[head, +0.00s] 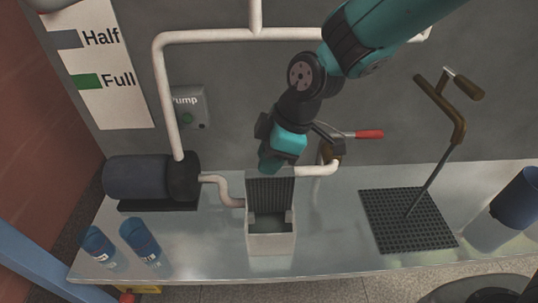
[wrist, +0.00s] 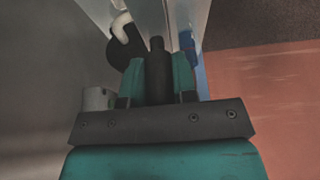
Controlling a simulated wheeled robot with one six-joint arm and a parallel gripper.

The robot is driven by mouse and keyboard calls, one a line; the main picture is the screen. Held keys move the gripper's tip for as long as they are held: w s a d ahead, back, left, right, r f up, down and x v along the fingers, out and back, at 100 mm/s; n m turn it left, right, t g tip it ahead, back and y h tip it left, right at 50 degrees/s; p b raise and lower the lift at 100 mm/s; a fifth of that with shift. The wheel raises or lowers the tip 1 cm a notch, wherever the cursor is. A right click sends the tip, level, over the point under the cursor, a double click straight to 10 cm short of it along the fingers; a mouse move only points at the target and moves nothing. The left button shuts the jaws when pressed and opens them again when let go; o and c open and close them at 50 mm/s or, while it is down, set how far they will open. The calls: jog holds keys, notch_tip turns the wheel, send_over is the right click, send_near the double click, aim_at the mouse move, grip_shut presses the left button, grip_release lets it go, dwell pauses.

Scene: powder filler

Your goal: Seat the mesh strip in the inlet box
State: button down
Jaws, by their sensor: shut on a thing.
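The mesh strip (head: 270,191) is a dark ribbed panel standing upright at the back of the inlet box. The inlet box (head: 271,244) is a pale open-topped box on the metal bench. I cannot tell whether the strip's lower edge is in the box's slots or just above them. My gripper (head: 270,166) is over the box, pointing down, shut on the strip's top end. In the wrist view my teal fingers close around a dark upright piece (wrist: 157,72). The fingertips hide the strip's top edge.
A pipe from the dark pump (head: 150,178) runs to the box's left side. Blue cups (head: 139,240) stand front left. A black grate (head: 405,222) with a crank lies to the right.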

aim_at(269, 187)
jog(key=shift+f+b, duration=3.6)
jog(key=shift+f, duration=0.95)
jog(key=c, duration=0.8)
grip_release()
jog(key=b+v, duration=0.1)
jog(key=v, duration=1.6)
jog(key=shift+r, duration=0.25)
